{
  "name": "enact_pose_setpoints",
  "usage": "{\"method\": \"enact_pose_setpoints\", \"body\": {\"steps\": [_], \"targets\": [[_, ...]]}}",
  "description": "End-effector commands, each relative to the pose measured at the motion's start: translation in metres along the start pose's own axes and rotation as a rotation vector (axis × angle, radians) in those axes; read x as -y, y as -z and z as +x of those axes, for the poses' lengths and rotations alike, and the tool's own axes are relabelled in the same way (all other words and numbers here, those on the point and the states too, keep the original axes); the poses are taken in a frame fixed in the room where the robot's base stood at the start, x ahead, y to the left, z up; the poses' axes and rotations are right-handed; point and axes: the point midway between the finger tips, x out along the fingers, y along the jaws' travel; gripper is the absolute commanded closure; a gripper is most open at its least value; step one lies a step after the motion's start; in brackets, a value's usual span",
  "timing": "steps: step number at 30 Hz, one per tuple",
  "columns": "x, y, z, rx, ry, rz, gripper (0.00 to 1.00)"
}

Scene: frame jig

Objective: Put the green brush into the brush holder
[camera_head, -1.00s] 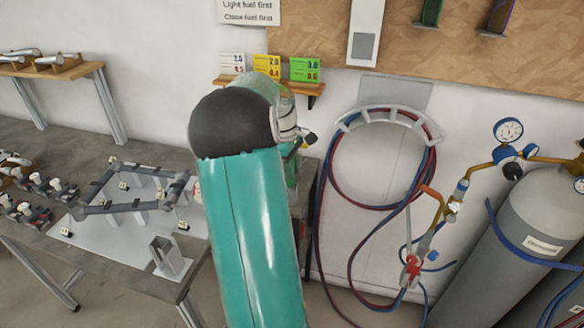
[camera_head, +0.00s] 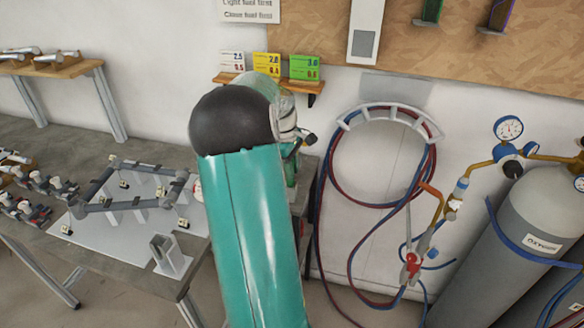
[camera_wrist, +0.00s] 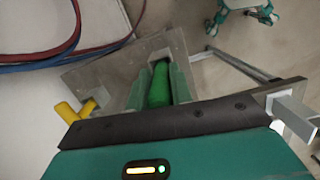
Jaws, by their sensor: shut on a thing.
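In the wrist view, my gripper (camera_wrist: 160,76) is shut on the green brush (camera_wrist: 158,88), whose green body shows lengthwise between the two pale green fingers. Its far end lies over or near a grey surface, and I cannot tell whether they touch. In the head view my teal arm hides most of the gripper and the brush. A grey, open-topped square holder (camera_head: 168,256) stands upright near the front right corner of the long table and looks empty; it appears to be the brush holder. My gripper is behind the arm, to its right.
The long table (camera_head: 110,268) carries a jig of grey tubes (camera_head: 130,204) and several clamps. Red and blue hoses (camera_head: 322,235) hang on the wall to the right, near a gas cylinder (camera_head: 540,215). Yellow parts (camera_wrist: 68,111) lie beside my gripper in the wrist view.

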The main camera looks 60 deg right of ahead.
Motion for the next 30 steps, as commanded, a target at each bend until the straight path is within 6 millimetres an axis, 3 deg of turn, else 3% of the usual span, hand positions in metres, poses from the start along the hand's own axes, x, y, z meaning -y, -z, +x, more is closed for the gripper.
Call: {"method": "enact_pose_setpoints", "body": {"steps": [8,9,12,13,23,30], "targets": [[0.000,0.001,0.003,0.000,0.001,0.000,1.00],[0.000,0.001,0.003,0.000,0.000,0.000,0.74],[0.000,0.001,0.003,0.000,0.000,0.000,0.55],[0.000,0.001,0.003,0.000,0.000,0.000,0.53],[0.000,0.001,0.000,-0.001,-0.001,0.000,0.53],[-0.001,0.001,-0.035,-0.002,-0.004,-0.001,0.53]]}}
